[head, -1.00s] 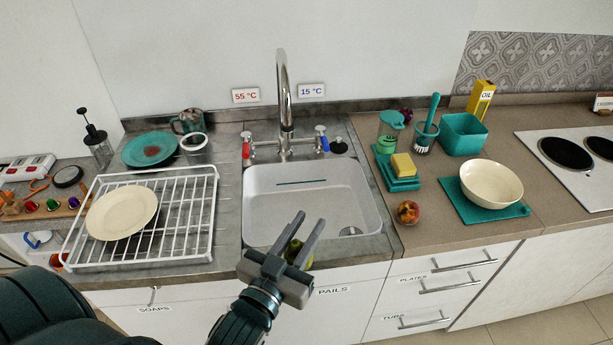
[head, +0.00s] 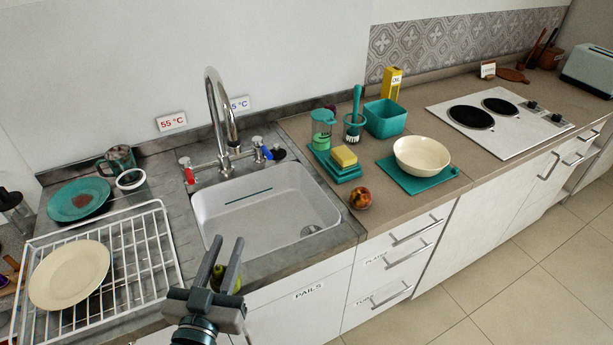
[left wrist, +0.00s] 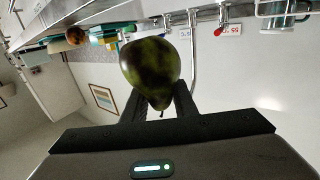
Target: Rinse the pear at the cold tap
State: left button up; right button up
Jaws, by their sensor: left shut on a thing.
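My left gripper (head: 226,270) is shut on the green pear (head: 231,282), held in front of the sink's near edge. In the left wrist view the dark green pear (left wrist: 150,68) sits between the fingers. In the head view the fingers hide part of it. The white sink basin (head: 265,205) lies just beyond. The tall metal tap (head: 218,105) stands behind it, with a red handle (head: 187,170) on the left by the 55 °C sign (head: 172,122) and a blue handle (head: 264,150) on the right by a partly hidden sign (head: 239,104). No water is seen. My right gripper is not in view.
A white dish rack (head: 150,240) with a cream plate (head: 70,274) stands left of the sink. On the right are a peach (head: 360,198), a yellow sponge (head: 344,156), a cream bowl (head: 421,155) and a teal box (head: 385,118). The hob (head: 495,118) is farther right.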

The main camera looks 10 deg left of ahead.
pick_arm(q)
jog(key=shift+w+d, duration=0.2)
jog(key=shift+w, duration=0.2)
jog(key=w+d+h+p, duration=0.1)
jog(key=w+d+p, duration=0.1)
jog(key=w+d, duration=0.2)
jog(key=w+d+r+m+h+p, duration=0.1)
jog(key=w+d, duration=0.3)
jog(key=w, duration=0.5)
jog(key=w+d+r+m+h+p, duration=0.1)
jog(key=w+d+p, duration=0.3)
jog(key=w, duration=0.2)
jog(key=shift+w+d+r+h, duration=0.2)
jog(key=shift+d+h, duration=0.15)
jog(key=shift+h, duration=0.05)
jog(key=shift+c, duration=0.2)
jog(key=shift+w+d, duration=0.15)
jog(key=shift+a, duration=0.2)
jog(key=w+a+f+b, duration=0.1)
jog(key=a, duration=0.5)
jog(key=w+a+f+b, duration=0.1)
jog(key=w+a, duration=0.1)
jog(key=a, duration=0.5)
jog(key=shift+w+f, duration=0.25)
jog(key=shift+f, duration=0.1)
